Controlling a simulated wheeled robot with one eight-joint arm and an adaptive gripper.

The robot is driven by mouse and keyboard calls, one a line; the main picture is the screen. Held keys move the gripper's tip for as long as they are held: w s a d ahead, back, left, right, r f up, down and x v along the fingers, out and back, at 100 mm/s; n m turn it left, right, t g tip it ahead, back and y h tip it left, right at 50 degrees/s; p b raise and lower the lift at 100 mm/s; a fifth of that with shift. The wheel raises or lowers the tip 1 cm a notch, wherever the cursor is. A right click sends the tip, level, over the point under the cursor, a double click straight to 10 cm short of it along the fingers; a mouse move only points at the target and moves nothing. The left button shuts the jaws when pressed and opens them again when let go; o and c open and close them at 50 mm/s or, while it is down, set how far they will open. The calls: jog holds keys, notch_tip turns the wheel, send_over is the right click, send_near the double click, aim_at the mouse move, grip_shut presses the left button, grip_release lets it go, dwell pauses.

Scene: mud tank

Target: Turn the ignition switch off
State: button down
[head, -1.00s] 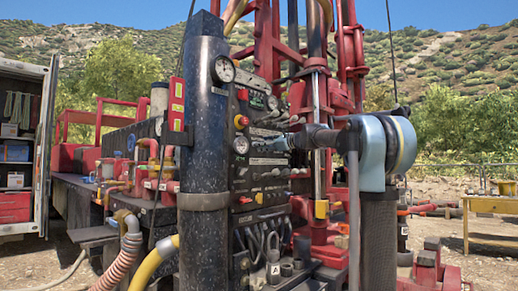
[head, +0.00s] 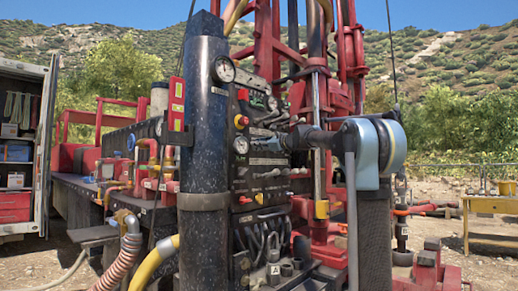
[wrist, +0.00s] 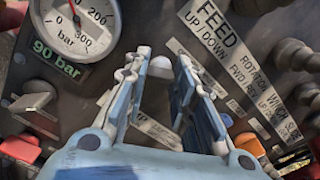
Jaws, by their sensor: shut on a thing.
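In the wrist view my gripper (wrist: 162,68) is at the control panel, its two blue fingers on either side of a small pale knob (wrist: 160,66). The fingers are shut on this knob at their tips. I cannot read a label that names it as the ignition switch. In the head view my gripper (head: 277,143) reaches from the right to the dark control panel (head: 262,172), beside the lower gauge. The knob is too small and covered to make out there.
A round gauge (wrist: 82,18) and a grey knob (wrist: 37,100) are left of the fingers. A FEED label (wrist: 215,25) and dark lever knobs (wrist: 296,54) are right. A thick dark post (head: 203,130) stands left of the panel. Red drill frame parts (head: 347,55) rise behind.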

jog(key=shift+n, duration=0.3)
jog(key=n, duration=1)
jog(key=shift+n, duration=0.3)
jog(key=c, duration=2.3)
grip_release()
jog(key=o, duration=1)
jog(key=shift+d, duration=0.15)
jog(key=v, duration=1.1)
jog(key=shift+s+d, duration=0.2)
jog(key=shift+d, duration=0.1)
